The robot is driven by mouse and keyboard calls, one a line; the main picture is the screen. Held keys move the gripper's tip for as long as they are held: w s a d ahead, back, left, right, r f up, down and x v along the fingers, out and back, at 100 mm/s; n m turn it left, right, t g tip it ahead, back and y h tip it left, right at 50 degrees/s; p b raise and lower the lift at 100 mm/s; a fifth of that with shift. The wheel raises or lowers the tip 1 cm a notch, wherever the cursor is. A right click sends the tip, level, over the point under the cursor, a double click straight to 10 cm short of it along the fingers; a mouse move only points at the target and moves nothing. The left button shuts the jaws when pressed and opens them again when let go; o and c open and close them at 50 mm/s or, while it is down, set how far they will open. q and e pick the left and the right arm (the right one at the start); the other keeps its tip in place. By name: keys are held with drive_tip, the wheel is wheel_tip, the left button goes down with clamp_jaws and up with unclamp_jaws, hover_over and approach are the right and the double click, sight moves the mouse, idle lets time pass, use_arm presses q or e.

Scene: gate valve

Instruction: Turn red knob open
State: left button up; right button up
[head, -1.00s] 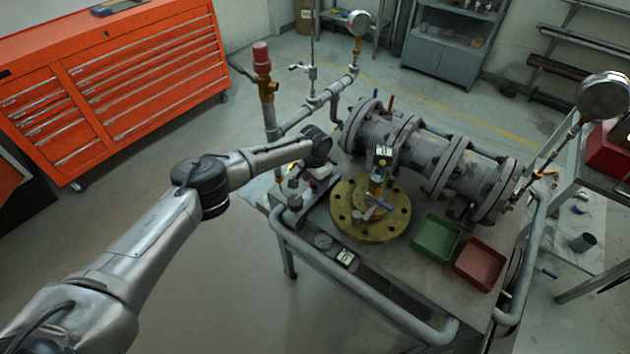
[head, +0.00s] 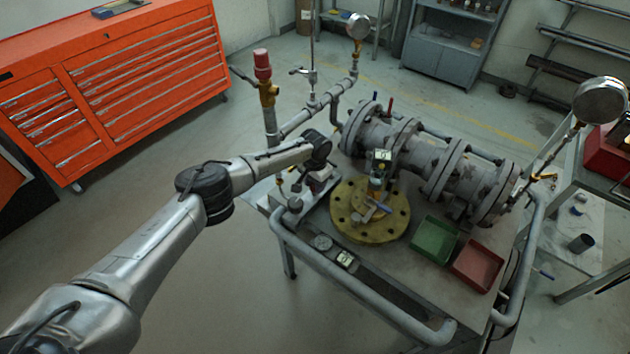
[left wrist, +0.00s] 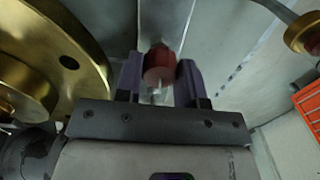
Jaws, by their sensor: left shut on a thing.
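The red knob (left wrist: 160,66) shows in the left wrist view between the two dark fingers of my left gripper (left wrist: 160,80), which is shut on it. In the head view my left gripper (head: 312,182) hangs below my wrist, at the left end of the work table, beside the brass flange. The knob cannot be made out clearly there, behind my wrist and gripper. My right gripper is in neither view.
The brass flange (head: 345,222) lies just right of my gripper, with a grey flanged pipe (head: 375,130) behind it. A green tray (head: 434,240) and a red tray (head: 477,266) are farther right. A pipe with a red-capped valve (head: 262,66) stands behind my arm.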

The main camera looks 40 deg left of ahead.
use_arm(q)
drive_tip(key=n+p, duration=0.3)
drive_tip(key=shift+r, duration=0.15)
drive_tip(key=n+p, duration=0.2)
drive_tip(key=n, duration=0.1)
drive_tip(key=n+p, duration=0.1)
drive_tip(key=n, duration=0.4)
drive_tip(key=shift+n+p, duration=0.3)
drive_tip(key=n, duration=0.3)
drive_tip(key=shift+n, duration=0.4)
drive_tip(key=shift+n+p, duration=0.3)
drive_tip(key=shift+n, duration=0.3)
drive_tip(key=o, duration=0.9)
